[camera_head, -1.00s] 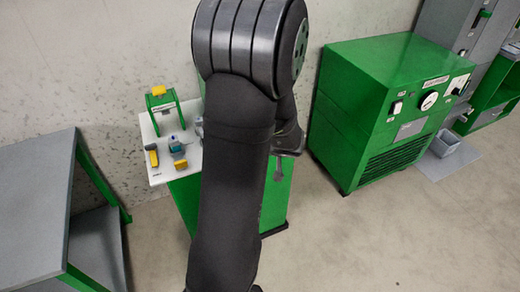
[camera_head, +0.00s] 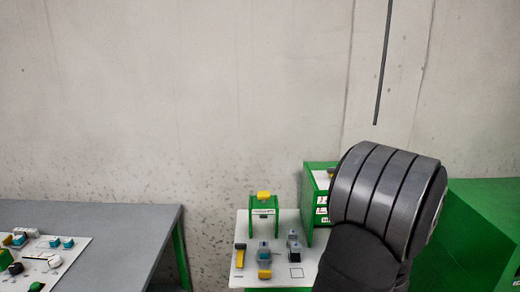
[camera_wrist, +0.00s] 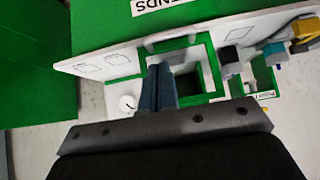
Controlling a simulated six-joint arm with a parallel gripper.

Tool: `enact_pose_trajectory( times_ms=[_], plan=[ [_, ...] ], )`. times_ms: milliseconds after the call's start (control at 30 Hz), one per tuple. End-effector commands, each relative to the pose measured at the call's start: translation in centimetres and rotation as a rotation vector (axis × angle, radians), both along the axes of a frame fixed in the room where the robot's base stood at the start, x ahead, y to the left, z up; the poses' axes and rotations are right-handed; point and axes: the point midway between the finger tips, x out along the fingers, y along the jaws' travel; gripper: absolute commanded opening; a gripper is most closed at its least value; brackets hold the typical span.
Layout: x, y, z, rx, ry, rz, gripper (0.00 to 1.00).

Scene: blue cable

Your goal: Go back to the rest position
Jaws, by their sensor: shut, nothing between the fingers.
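My gripper (camera_wrist: 160,86) shows in the wrist view, its two narrow blue-grey fingers together with nothing between them. It is over a white-edged panel (camera_wrist: 120,62) with square outlines and an opening. It appears apart from the connectors at the right. In the head view my arm bends at the lower right and my gripper is out of sight. The same view shows a white board (camera_head: 245,270) with small connectors, including a blue-grey and yellow one (camera_head: 264,258) and a black one (camera_head: 294,248). I cannot make out a blue cable.
A green arch (camera_head: 264,221) with a yellow top stands on the board. A green cabinet (camera_head: 318,195) is behind it, and a larger green box (camera_head: 482,225) is right of my arm. A grey table (camera_head: 100,215) holds another control panel (camera_head: 50,262) at left.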

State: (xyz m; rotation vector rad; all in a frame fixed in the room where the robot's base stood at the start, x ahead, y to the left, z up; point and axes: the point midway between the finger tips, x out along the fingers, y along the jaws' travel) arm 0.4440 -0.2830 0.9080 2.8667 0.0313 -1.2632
Motion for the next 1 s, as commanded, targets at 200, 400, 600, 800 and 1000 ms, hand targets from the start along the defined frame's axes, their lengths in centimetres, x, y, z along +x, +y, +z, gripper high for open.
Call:
enact_pose_trajectory(
  times_ms=[200, 400, 600, 800, 1000],
  plan=[
    [2.3, 0.1, -2.5, 0.002, 0.002, 0.001, 0.0],
    [4.1, 0.1, -4.4, 0.001, 0.0, 0.0, 0.0],
    [5.1, 0.1, -5.4, -0.001, 0.0, 0.001, 0.0],
    [5.6, 0.1, -5.3, 0.0, -0.001, -0.001, 0.0],
    [5.6, 0.1, -5.3, 0.001, 0.0, -0.001, 0.0]
  ],
)
